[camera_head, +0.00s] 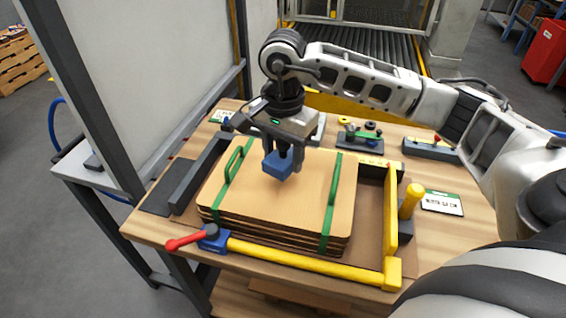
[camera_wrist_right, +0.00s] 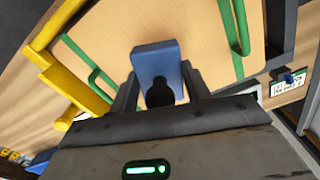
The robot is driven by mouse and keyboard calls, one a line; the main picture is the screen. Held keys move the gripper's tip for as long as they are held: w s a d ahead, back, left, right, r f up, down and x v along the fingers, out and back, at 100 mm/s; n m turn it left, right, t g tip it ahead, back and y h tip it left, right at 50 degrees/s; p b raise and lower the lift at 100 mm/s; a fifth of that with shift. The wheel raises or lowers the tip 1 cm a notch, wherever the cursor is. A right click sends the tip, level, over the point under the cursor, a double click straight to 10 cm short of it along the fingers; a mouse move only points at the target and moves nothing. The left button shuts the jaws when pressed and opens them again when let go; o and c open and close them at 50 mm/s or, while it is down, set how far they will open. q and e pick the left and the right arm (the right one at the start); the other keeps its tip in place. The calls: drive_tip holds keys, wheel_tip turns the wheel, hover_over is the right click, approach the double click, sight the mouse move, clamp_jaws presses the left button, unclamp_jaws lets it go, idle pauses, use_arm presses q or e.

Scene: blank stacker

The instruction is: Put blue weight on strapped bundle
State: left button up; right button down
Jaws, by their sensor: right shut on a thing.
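The blue weight (camera_head: 277,165) is a small blue block held between the fingers of my right gripper (camera_head: 284,155). It also shows in the right wrist view (camera_wrist_right: 157,62), with a dark knob between the gripper fingers (camera_wrist_right: 158,95). My right gripper is shut on it, over the middle of the strapped bundle (camera_head: 270,198). The bundle is a flat stack of tan boards with two green straps, one on the left and one on the right (camera_head: 332,195). Whether the weight touches the top board is hard to tell. My left gripper is not in view.
A yellow bar (camera_head: 310,262) with a red-handled clamp (camera_head: 190,239) runs along the front. A yellow upright plate (camera_head: 391,212) and a yellow post (camera_head: 411,200) stand right of the bundle. A dark rail (camera_head: 200,172) lies left. Small tools (camera_head: 360,135) sit behind.

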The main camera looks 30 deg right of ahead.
sight(283, 167)
drive_tip(key=shift+w+d+f+p, duration=0.15)
drive_tip(key=shift+f+p, duration=0.1)
drive_tip(key=shift+f, duration=0.65)
drive_tip(key=shift+w+f+p, duration=0.1)
drive_tip(key=shift+f+p, duration=0.15)
drive_tip(key=shift+f, duration=0.6)
drive_tip(key=shift+f, duration=0.15)
drive_tip(key=c, duration=0.7)
unclamp_jaws()
drive_tip(key=shift+f, duration=0.1)
drive_tip(key=shift+o, duration=0.2)
drive_tip(key=shift+s, duration=0.1)
wheel_tip(283, 167, up, 12)
drive_tip(key=shift+r+b, duration=0.2)
drive_tip(key=shift+b, duration=0.6)
